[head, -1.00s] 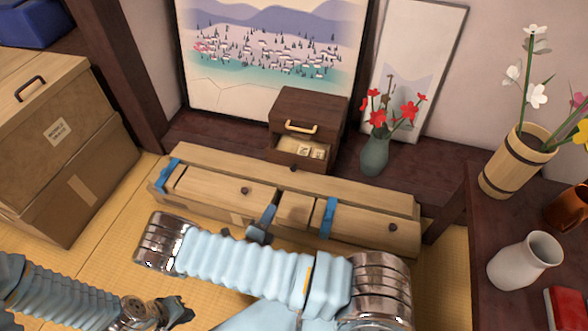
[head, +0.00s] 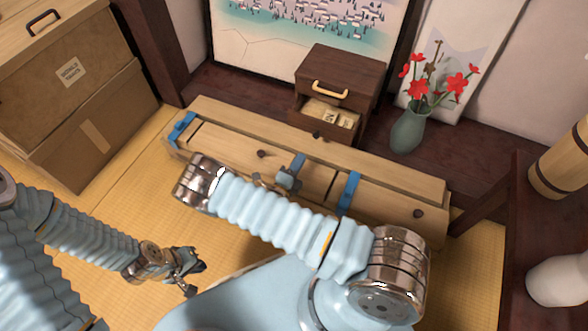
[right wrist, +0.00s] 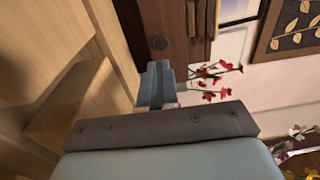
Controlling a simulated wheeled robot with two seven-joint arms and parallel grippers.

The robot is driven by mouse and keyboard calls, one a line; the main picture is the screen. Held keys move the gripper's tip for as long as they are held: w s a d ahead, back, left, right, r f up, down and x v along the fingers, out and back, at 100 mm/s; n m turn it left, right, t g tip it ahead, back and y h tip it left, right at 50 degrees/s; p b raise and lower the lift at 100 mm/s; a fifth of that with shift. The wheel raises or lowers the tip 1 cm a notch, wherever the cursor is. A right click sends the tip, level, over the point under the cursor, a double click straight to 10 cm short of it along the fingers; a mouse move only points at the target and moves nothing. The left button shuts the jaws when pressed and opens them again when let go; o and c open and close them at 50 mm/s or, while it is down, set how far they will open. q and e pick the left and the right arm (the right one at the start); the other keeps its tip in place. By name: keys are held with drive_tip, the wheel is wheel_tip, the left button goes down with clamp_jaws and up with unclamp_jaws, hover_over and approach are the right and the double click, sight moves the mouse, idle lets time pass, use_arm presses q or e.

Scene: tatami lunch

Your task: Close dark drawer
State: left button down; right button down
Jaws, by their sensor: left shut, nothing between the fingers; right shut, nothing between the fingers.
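The small dark cabinet (head: 345,70) stands on the dark ledge at the back, with a pale handle (head: 330,89) on its upper front. My right gripper (head: 290,172) is shut and empty, over the long wooden chest, in front of and apart from the drawer. My left gripper (head: 192,275) is shut and empty, low over the tatami.
The long wooden chest (head: 400,178) with blue straps lies before the cabinet. A vase (head: 408,130) with red flowers stands right of the cabinet. Cardboard boxes (head: 85,110) are at the left. A dark shelf with a white vase (head: 562,280) is at the right.

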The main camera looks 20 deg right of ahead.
use_arm(q)
drive_tip(key=shift+f, duration=0.3)
use_arm(e)
approach(317, 130)
drive_tip(key=x, duration=0.4)
drive_tip(key=shift+d+f, duration=0.2)
drive_tip(key=shift+f, duration=0.05)
